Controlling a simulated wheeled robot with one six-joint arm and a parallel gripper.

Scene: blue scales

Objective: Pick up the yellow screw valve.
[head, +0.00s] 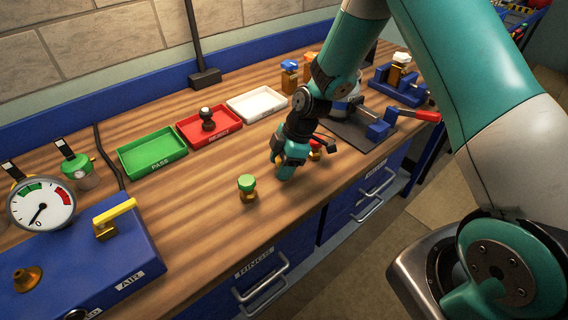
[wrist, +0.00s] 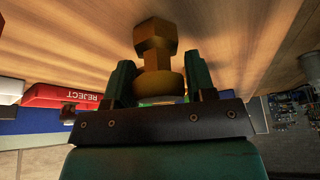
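My gripper (head: 287,168) is low over the wooden bench, right of the green-topped valve and in front of the trays. In the wrist view, a brass-yellow valve body (wrist: 155,50) with a hexagonal end stands between the two fingers of my gripper (wrist: 160,83).
A green-topped brass valve (head: 248,188) stands left of my gripper. A blue gauge unit (head: 75,262) is left, a red-handled vise (head: 395,118) right.

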